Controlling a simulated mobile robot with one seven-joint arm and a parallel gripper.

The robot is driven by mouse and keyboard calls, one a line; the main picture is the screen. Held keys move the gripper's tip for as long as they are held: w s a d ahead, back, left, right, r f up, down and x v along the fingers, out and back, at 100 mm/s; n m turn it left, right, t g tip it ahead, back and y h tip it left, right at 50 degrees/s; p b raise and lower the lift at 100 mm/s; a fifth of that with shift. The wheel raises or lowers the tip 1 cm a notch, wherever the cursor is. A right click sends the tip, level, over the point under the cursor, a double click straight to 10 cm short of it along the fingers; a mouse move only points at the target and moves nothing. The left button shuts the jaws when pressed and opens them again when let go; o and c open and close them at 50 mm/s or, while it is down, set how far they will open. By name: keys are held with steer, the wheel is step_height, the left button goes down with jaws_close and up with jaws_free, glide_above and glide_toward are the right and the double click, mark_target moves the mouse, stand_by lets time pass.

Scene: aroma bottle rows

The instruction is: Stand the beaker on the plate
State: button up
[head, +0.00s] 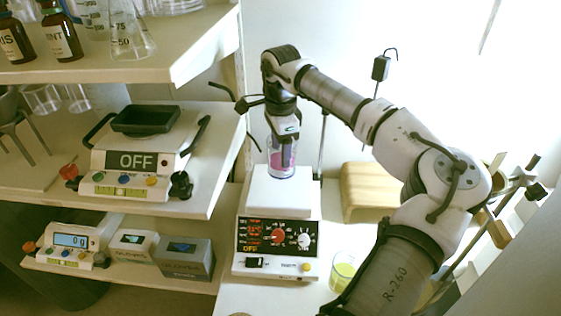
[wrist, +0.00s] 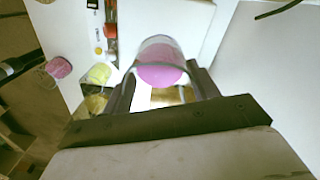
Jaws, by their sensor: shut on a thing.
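A clear glass beaker with pink liquid (head: 282,165) is upright in my gripper (head: 285,148). The wrist view shows the beaker (wrist: 160,66) between the two fingers, which are shut on it. The white square plate (head: 284,198) is the top of the hotplate stirrer, whose front panel (head: 278,240) has a red and a white knob and an OFF sign. In the head view the beaker's base overlaps the back part of the plate. I cannot tell whether it touches the plate or hangs just above it. In the wrist view the plate (wrist: 165,18) lies beyond the beaker.
A beaker of yellow-green liquid (head: 343,272) stands right of the stirrer's front. A wooden block (head: 366,192) lies behind right. Shelves at left hold a balance (head: 135,160), a smaller scale (head: 72,242), boxes and glassware. A thin stand rod rises behind the stirrer. The plate is otherwise clear.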

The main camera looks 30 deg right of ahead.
mark_target(280, 162)
steer(key=shift+f+p, duration=0.5)
steer(key=shift+f, duration=1.8)
steer(key=shift+f, duration=0.15)
steer(key=o, duration=1.1)
step_height(280, 162, up, 12)
steer(key=shift+r+b, duration=0.2)
steer(key=shift+b, duration=1)
